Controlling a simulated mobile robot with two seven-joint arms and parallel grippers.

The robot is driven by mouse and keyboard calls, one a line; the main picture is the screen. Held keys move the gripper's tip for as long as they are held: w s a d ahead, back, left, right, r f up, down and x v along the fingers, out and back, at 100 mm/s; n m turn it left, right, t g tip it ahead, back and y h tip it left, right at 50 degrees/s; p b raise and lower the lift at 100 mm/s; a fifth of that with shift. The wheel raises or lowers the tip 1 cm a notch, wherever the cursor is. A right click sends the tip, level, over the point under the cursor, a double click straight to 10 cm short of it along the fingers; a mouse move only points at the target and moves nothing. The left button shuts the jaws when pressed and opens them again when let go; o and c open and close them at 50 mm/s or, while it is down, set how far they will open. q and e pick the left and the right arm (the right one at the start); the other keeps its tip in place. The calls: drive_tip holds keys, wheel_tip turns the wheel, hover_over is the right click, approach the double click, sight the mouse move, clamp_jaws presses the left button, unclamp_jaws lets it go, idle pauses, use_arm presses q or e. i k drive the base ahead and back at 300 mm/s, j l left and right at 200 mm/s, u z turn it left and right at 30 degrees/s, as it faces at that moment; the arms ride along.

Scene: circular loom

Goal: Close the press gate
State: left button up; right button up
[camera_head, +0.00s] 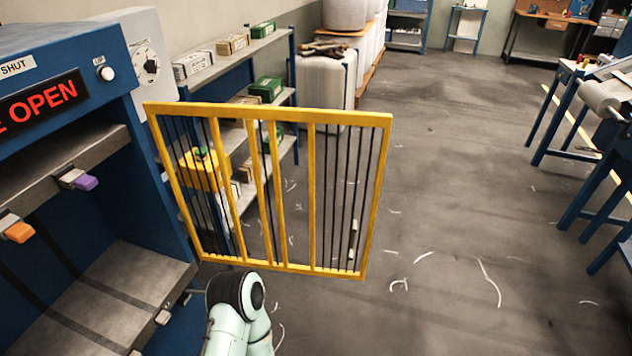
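The press gate (312,190) is a yellow frame with thin dark vertical bars. It stands swung out from the right side of the blue press (148,150), so the front of the press is uncovered. A display (40,107) on the press shows red letters ending in "OPEN". One of my arms, pale green with a dark joint, comes up from the bottom edge just below the gate's lower rail. I cannot tell whether it touches the gate. Neither gripper's fingers show.
Orange (19,232) and purple (86,183) tabs stick out inside the press. Shelves with boxes (267,88) stand behind the gate. A blue-legged bench (570,110) is at the right. The grey floor (450,180) right of the gate is clear except for pale scraps.

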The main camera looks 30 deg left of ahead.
sight(311, 116)
drive_tip(key=i+l+u, duration=0.25)
drive_tip(key=i+u, duration=0.2)
drive_tip(key=i+l+u, duration=0.6)
drive_tip(key=u, duration=0.3)
drive_tip(key=i+l+u, duration=0.25)
drive_tip(key=u, duration=0.25)
drive_tip(key=i+l+u, duration=0.1)
drive_tip(key=l+u, duration=0.2)
drive_tip(key=u, duration=0.2)
drive_tip(key=i+l+u, duration=0.1)
drive_tip(key=l+u, duration=0.65)
drive_tip(key=u, duration=0.25)
drive_tip(key=l+u, duration=0.8)
drive_tip(key=l, duration=0.15)
